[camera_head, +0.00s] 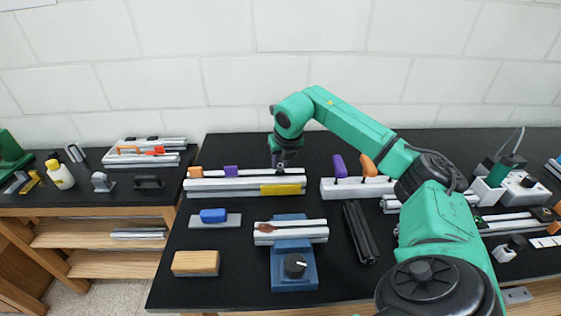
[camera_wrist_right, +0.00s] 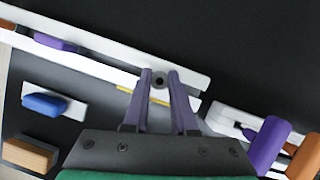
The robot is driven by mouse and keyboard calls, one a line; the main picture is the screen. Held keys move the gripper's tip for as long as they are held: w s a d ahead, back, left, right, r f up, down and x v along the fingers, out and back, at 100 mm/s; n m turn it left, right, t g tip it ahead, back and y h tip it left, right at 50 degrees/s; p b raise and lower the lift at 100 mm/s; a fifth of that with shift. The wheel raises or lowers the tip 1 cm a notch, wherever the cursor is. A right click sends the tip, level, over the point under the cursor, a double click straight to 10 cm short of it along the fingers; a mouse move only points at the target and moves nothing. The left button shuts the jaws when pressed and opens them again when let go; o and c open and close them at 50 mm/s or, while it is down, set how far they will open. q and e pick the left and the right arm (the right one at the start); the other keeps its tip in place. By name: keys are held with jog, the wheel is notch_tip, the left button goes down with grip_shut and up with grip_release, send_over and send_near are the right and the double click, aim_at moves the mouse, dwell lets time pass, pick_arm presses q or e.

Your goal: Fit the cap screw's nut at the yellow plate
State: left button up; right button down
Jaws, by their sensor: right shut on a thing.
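The yellow plate (camera_head: 283,188) sits on the front face of a long silver extrusion (camera_head: 220,187) at the back middle of the table. In the right wrist view, thin yellow edges of the plate (camera_wrist_right: 178,97) show beside the fingers. My right gripper (camera_head: 278,166) points down at the extrusion just above and behind the plate. Its purple fingers are shut on a small dark grey nut (camera_wrist_right: 159,80) with a round hole, at the fingertips. I cannot tell if the nut touches the extrusion. I cannot make out the cap screw. My left gripper is not in view.
Orange (camera_head: 195,172) and purple (camera_head: 231,171) blocks stand on the rail to the left. A white holder with purple (camera_head: 340,166) and orange (camera_head: 369,165) handles stands to the right. A blue vise (camera_head: 293,268) is in front. The table behind the extrusion is clear.

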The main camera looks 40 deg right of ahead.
dwell(0.6)
jog(key=shift+f+b, duration=0.7)
jog(key=shift+f, duration=0.25)
jog(key=shift+f, duration=0.1)
jog(key=c, duration=0.6)
grip_release()
jog(key=shift+s, duration=0.1)
jog(key=shift+c, duration=0.2)
jog(key=b+v, duration=0.1)
jog(key=v, duration=1.3)
jog(key=shift+r, duration=0.3)
jog(key=shift+s+a, duration=0.15)
